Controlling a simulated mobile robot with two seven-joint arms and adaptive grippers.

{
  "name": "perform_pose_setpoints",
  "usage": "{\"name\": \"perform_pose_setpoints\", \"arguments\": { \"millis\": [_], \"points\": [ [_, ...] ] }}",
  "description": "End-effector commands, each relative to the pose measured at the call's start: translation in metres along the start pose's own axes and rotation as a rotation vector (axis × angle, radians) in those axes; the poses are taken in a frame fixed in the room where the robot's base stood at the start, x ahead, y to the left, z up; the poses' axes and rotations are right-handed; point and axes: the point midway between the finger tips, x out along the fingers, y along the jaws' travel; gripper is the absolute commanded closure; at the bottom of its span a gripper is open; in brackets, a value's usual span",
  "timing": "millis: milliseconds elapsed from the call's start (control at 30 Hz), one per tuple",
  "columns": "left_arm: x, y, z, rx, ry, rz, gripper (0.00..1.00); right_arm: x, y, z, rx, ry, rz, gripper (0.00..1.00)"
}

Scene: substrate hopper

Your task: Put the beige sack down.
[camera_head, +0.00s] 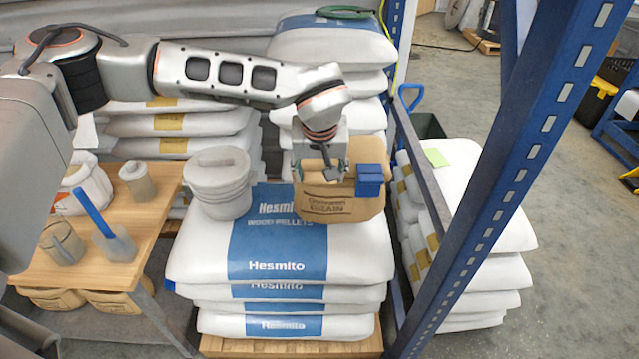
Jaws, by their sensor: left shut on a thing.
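The beige sack (338,207), a brown bag with dark print, is at the right rear of the top white and blue Hesmito sack (275,265). My left gripper (333,172) points down at the top of the beige sack and is shut on it. The sack looks upright. Whether its underside touches the white sack is hard to tell. A small blue box-like thing (370,180) is at the right of the beige sack and hides part of it. My right gripper is not in view.
A grey lidded bucket (218,182) stands left of the beige sack on the same stack. A wooden table (150,221) with jugs and containers is at the left. A blue upright post (520,150) rises at the right. The front of the top sack is clear.

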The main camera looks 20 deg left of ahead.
Motion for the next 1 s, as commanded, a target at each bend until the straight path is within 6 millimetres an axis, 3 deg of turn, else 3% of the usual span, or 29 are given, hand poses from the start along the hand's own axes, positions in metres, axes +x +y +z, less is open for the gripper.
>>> {"name": "perform_pose_setpoints", "arguments": {
  "millis": [200,433,467,500,533,867,1000],
  "points": [
    [0.026,0.001,0.010,0.000,0.000,0.002,1.00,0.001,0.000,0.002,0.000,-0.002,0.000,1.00],
    [0.029,0.000,0.012,0.001,0.001,0.001,1.00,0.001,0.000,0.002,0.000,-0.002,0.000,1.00],
    [0.031,-0.001,0.014,0.001,-0.005,-0.003,0.43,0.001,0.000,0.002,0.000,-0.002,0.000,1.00],
    [0.031,-0.001,0.014,0.001,-0.006,-0.003,0.32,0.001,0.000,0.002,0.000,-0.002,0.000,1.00],
    [0.031,-0.001,0.014,0.001,-0.006,-0.003,0.29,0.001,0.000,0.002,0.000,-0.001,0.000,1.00],
    [0.030,-0.001,0.013,0.001,-0.003,-0.002,0.29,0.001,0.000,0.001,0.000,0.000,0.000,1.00],
    [0.019,0.000,0.012,0.000,-0.001,-0.001,0.29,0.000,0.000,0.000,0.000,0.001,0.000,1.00]
  ]
}}
